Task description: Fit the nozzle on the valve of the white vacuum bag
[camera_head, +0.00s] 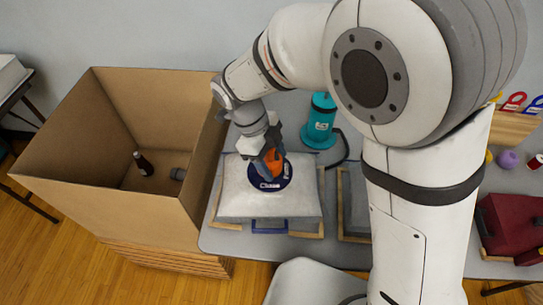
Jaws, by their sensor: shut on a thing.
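The white vacuum bag (240,200) lies flat-topped on the grey table, over a wooden-edged frame or tray. A round dark blue disc (284,181) with white lettering that seems to read "Close" is on its top. My gripper (269,157) points down over the disc and is shut on an orange piece (274,163), which seems to be the nozzle. The orange piece is at or just above the disc; I cannot tell whether they touch. The valve itself is hidden behind the gripper and orange piece.
A teal pump (320,122) with a dark hose stands behind the bag on the table (222,240). A large open cardboard box (140,205) stands at left, holding a dark bottle (143,163) and a grey item (178,174). A dark red case (512,222) is at right.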

